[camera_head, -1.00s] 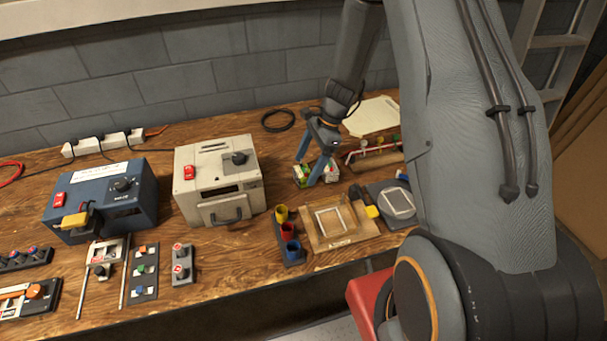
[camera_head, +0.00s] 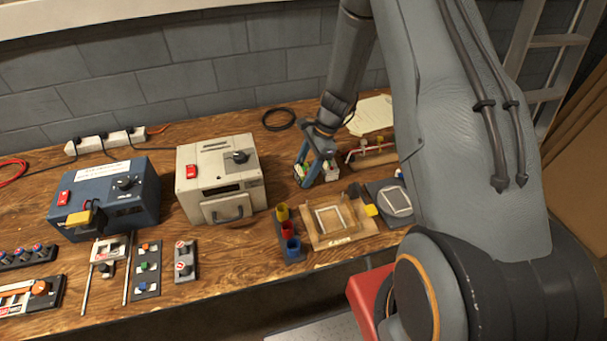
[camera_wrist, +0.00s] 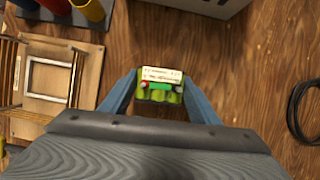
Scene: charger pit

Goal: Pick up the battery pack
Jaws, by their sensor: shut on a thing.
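The battery pack (camera_wrist: 161,86) is a small green block of cells with a pale printed label and a red spot at one end. In the wrist view it sits between the two blue fingers of my gripper (camera_wrist: 160,97), which is shut on it. In the head view my gripper (camera_head: 317,172) points down at the bench, right of the beige box. The fingers partly hide the battery pack there. I cannot tell whether the pack touches the bench or is slightly above it.
A beige box (camera_head: 214,172) with a handle stands left of my gripper. Coloured cups (camera_head: 286,228) and a wooden frame tray (camera_head: 340,240) are in front. A rack of small knobs (camera_head: 370,155) is close on the right. A black cable coil (camera_head: 279,119) lies behind.

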